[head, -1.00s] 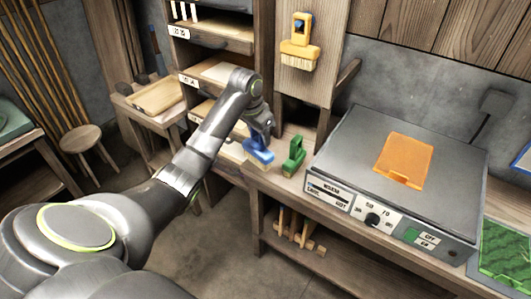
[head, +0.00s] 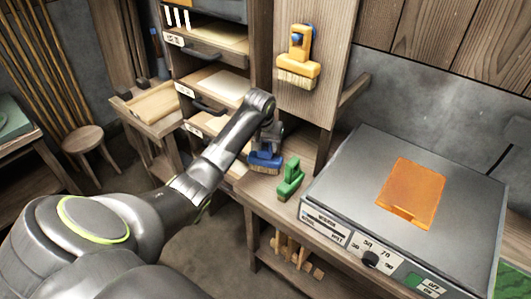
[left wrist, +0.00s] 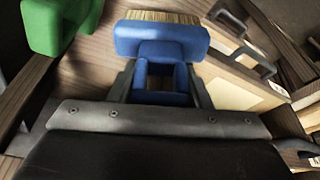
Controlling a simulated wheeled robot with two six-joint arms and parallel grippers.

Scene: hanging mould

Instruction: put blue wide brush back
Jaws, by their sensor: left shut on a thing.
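The blue wide brush (head: 264,161) is held by my left gripper (head: 266,143) above the bench, near its left end. In the left wrist view the brush's blue body (left wrist: 160,40) lies beyond the fingers, with its handle between them and pale bristles at the far side. My left gripper (left wrist: 162,84) is shut on the handle there. I cannot tell from the head view whether the bristles touch the bench. My right gripper is not in view.
A green brush (head: 290,179) stands on the bench just right of the blue one; it also shows in the left wrist view (left wrist: 60,22). A yellow brush (head: 299,58) hangs on the wooden panel (head: 325,25). A grey hotplate (head: 350,185) with an orange sheet (head: 411,191) fills the right.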

